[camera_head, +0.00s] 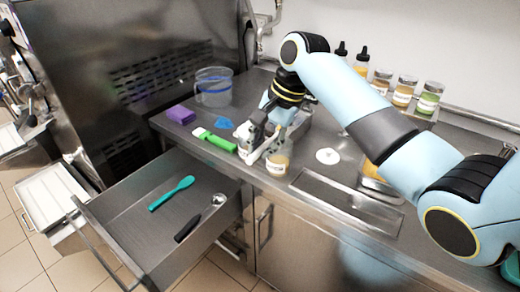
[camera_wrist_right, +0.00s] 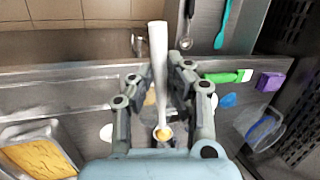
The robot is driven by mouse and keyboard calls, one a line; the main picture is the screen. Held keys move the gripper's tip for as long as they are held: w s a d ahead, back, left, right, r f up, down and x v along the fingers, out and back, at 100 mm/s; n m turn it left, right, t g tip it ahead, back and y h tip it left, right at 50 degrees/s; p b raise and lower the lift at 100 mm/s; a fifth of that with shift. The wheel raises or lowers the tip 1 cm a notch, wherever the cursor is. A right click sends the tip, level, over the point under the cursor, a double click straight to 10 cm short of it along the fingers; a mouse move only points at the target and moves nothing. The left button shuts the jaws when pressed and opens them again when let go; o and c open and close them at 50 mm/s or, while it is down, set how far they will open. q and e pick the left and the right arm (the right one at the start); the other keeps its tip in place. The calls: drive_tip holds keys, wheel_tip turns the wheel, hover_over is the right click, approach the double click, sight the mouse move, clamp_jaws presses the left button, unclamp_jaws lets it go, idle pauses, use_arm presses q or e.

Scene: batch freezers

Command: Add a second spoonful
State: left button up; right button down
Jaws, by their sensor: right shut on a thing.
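A small open jar (camera_head: 278,163) with yellow-amber contents stands on the steel counter. My right gripper (camera_head: 264,144) is over the counter beside the jar. In the wrist view, my right gripper (camera_wrist_right: 166,88) is shut on a long white utensil (camera_wrist_right: 158,45), probably the spoon. A round white lid (camera_head: 327,156) lies to the right of the jar. My left gripper is not in view.
The open drawer (camera_head: 137,205) holds a teal spoon (camera_head: 171,194) and black-handled scoop (camera_head: 187,229). A metal pan of yellow food (camera_wrist_right: 40,158) and spice jars (camera_head: 404,92) are at right.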

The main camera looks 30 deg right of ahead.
drive_tip(key=shift+s+d+f+n+t+y+b, duration=0.3)
drive_tip(key=shift+t+y+b, duration=1.2)
drive_tip(key=shift+b, duration=2.1)
drive_tip(key=shift+s+d+f+n+t+y+b, duration=0.1)
drive_tip(key=shift+s+f+t+y+b, duration=0.45)
drive_tip(key=shift+t+b, duration=2.35)
drive_tip(key=shift+s+d+f+n+t+y+b, duration=0.15)
drive_tip(key=shift+f+t+y+b, duration=0.75)
drive_tip(key=shift+b, duration=3.4)
drive_tip(key=shift+r+y, duration=0.4)
drive_tip(key=shift+y, duration=0.05)
drive_tip(key=shift+s, duration=0.1)
